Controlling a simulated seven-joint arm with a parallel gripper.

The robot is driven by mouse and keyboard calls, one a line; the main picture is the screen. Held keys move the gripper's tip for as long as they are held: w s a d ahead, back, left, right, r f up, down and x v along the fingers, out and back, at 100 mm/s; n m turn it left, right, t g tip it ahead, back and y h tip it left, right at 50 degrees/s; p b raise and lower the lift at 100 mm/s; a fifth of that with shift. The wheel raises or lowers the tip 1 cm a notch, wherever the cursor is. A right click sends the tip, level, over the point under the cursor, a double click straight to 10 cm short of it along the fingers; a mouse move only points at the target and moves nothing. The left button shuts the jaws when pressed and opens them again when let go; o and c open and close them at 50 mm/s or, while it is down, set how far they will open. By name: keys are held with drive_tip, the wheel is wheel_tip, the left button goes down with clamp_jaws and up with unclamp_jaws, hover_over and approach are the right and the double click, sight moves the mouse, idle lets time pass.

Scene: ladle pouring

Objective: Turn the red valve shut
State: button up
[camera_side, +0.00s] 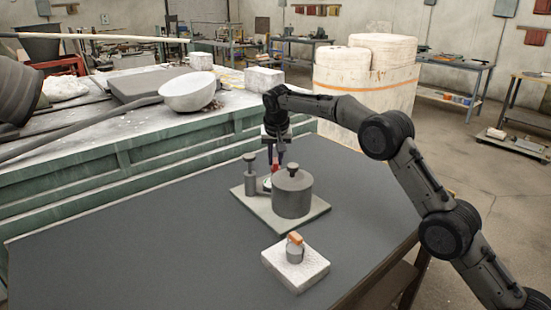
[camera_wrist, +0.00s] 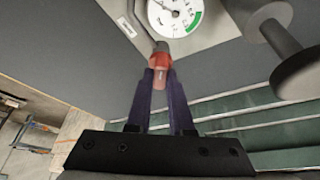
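The red valve (camera_wrist: 160,64) shows in the wrist view at the end of a grey pipe, below a round white gauge (camera_wrist: 176,14) with a green band. My gripper (camera_wrist: 160,76) has its two dark purple fingers on either side of the valve's red handle, with no clear gap, and looks shut on it. In the side view the red valve (camera_side: 275,168) is a small patch partly hidden by my gripper (camera_side: 274,160), which points down behind the grey pot.
A grey lidded pot (camera_side: 292,195) and a knobbed post (camera_side: 250,175) stand on a pale plate (camera_side: 310,216). A white block (camera_side: 314,271) bears a small orange-topped item (camera_side: 295,248). The dark table (camera_side: 130,240) is clear at left. A white bowl (camera_side: 188,93) sits on the green bench behind.

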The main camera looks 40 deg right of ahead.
clamp_jaws()
drive_tip(key=shift+w+a+m+g+h, duration=0.1)
drive_tip(key=shift+m+g+h, duration=0.2)
drive_tip(key=shift+m, duration=0.9)
drive_tip(key=shift+m+g+h, duration=0.3)
drive_tip(key=shift+m, duration=0.9)
drive_tip(key=o, duration=0.6)
unclamp_jaws()
drive_tip(key=shift+n, duration=0.3)
